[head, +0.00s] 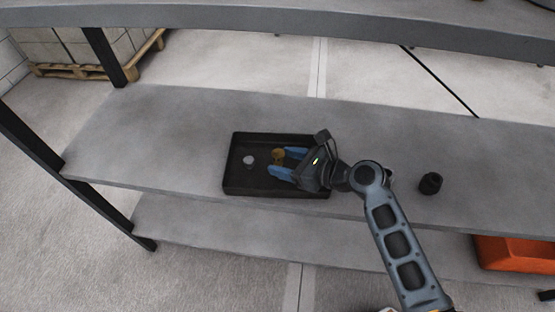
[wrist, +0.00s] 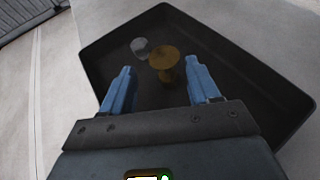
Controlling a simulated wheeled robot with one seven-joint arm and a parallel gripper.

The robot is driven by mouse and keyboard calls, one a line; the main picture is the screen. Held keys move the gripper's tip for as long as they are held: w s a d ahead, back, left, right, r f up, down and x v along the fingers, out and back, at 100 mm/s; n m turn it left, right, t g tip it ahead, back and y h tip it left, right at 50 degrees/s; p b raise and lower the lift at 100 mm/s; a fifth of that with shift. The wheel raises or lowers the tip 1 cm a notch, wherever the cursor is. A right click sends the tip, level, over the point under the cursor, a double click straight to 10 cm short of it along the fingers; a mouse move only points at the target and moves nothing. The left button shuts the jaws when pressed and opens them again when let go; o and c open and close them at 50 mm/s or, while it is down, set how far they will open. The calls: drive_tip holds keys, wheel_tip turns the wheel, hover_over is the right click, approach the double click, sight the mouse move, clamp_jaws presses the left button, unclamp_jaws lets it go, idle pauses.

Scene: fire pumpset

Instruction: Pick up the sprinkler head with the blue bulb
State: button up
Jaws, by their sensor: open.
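A dark tray (head: 240,182) lies on the grey shelf and also fills much of the wrist view (wrist: 245,65). In it stands a brass-coloured piece with a round flat top (head: 278,154), which looks like a sprinkler head; it also shows in the wrist view (wrist: 164,54). A small silver-white piece (head: 249,160) lies left of it, and shows in the wrist view (wrist: 140,46). I cannot make out a blue bulb on either. My gripper (head: 280,162) is open and empty over the tray, its blue fingers on either side of the brass piece in the wrist view (wrist: 159,72).
A black cylindrical part (head: 430,184) stands on the shelf (head: 140,135) right of my arm. The shelf left of the tray is clear. An upper shelf (head: 300,24) crosses above. An orange container (head: 514,253) sits lower right.

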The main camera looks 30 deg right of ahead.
drive_tip(key=x, duration=0.5)
drive_tip(key=shift+w+d+f, duration=0.15)
drive_tip(key=shift+d+f, duration=0.1)
drive_tip(key=shift+d, duration=0.1)
drive_tip(key=c, duration=1.1)
